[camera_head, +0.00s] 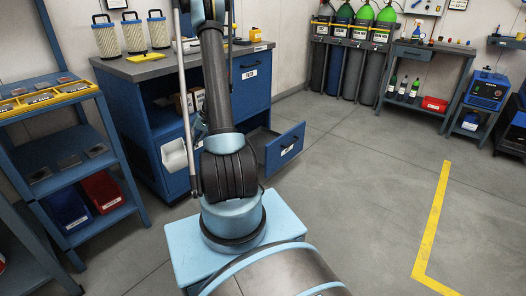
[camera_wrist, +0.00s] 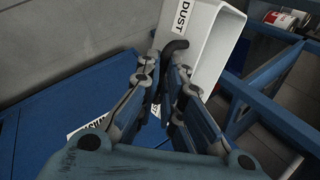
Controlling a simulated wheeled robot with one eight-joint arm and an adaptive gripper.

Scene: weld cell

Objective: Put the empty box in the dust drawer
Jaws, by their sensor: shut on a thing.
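A white box (camera_head: 174,155) hangs at the left of my arm, in front of the blue cabinet. In the wrist view the white box (camera_wrist: 205,45) is close by, tilted, with a "DUST" label and a dark curved handle (camera_wrist: 174,47). My gripper (camera_wrist: 165,72) is shut on the handle, the box beyond its fingers. In the head view my arm mostly hides the gripper. A blue drawer (camera_head: 285,149) with a pale label stands pulled out of the cabinet at the right of my arm. Its label is too small to read, and my arm partly hides its inside.
The blue cabinet (camera_head: 125,100) carries filter canisters (camera_head: 132,32) on top. A blue shelf rack (camera_head: 70,150) with a yellow tray and red and blue bins stands at the left. Gas cylinders (camera_head: 345,60) line the back wall. The floor at the right is clear.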

